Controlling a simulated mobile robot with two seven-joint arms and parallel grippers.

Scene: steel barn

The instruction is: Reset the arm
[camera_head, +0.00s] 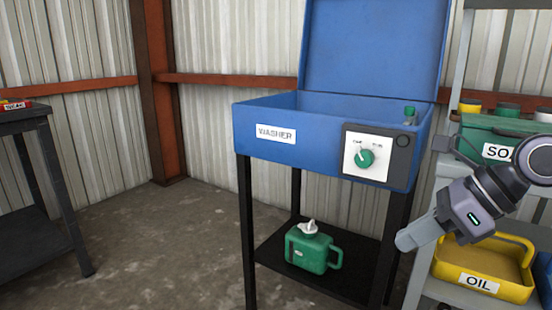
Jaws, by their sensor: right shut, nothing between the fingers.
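My right arm comes in from the right edge. My right gripper (411,238) is at its lower left end, pointing down and left, in front of the shelf unit and right of the washer's stand. It is shut and empty, apart from everything in the picture. My left arm and left gripper are not in view. The blue washer (310,150) stands on black legs with its lid up. Its front has a green knob (365,158) on a white dial plate.
A green jug (312,250) stands on the washer's lower shelf. A yellow tray marked OIL (480,290) and a green bin (485,125) are on the shelf unit at right. A dark table (35,120) stands at left. Concrete floor (160,235) is clear between table and washer.

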